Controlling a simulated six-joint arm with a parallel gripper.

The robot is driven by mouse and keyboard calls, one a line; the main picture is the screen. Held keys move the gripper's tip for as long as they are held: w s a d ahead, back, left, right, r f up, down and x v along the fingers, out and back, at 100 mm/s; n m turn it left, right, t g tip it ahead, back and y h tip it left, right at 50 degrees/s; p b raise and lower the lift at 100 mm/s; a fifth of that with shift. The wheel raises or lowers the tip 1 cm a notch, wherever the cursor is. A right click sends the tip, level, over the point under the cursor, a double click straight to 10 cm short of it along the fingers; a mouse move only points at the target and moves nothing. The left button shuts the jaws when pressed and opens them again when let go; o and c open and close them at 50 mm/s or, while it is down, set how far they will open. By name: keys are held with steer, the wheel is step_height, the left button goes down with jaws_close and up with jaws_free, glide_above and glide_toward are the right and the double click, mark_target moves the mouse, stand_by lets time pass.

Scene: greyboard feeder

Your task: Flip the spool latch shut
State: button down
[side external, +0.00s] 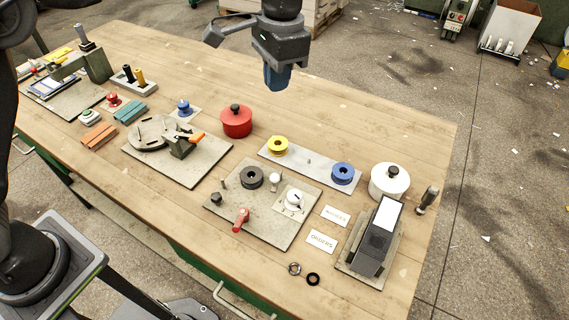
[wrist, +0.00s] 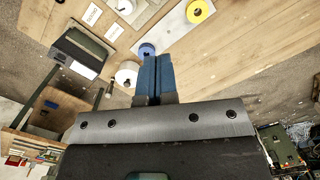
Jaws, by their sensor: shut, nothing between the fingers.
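A grey board (side external: 260,208) lies on the bench in the side external view. It carries a black spool (side external: 252,177), a white-knobbed lever (side external: 275,181), a white dial (side external: 294,200) and a red handle (side external: 240,219) near its front edge. I cannot tell for sure which of these parts is the spool latch, or whether it stands open. My gripper (side external: 277,80) hangs in the air toward the far side of the bench, well away from the board. Its blue fingers (wrist: 154,78) are together and empty in the wrist view.
A pale strip (side external: 312,166) holds a yellow spool (side external: 278,146) and a blue spool (side external: 342,174). A red pot (side external: 236,121) and a white pot (side external: 389,181) stand near the board. A black device (side external: 376,244) stands at right. The bench's far right is mostly clear.

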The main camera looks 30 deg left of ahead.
steer(key=w+d+f+m+g+y, duration=0.1)
steer(key=d+f, duration=0.5)
steer(key=f, duration=0.1)
steer(key=shift+w+d, duration=0.15)
steer(key=shift+w, duration=0.2)
glide_above(277, 175)
steer(key=w+d, duration=0.3)
steer(key=w, duration=0.1)
step_height(277, 175, down, 9)
steer(key=shift+s+a+f, duration=0.3)
steer(key=shift+s+f, duration=0.1)
steer(key=shift+f, duration=0.15)
steer(key=shift+s+a+f, duration=0.3)
steer(key=shift+s+f, duration=0.1)
steer(key=shift+f, duration=0.1)
steer(key=shift+s+a+f, duration=0.45)
steer(key=shift+s, duration=0.05)
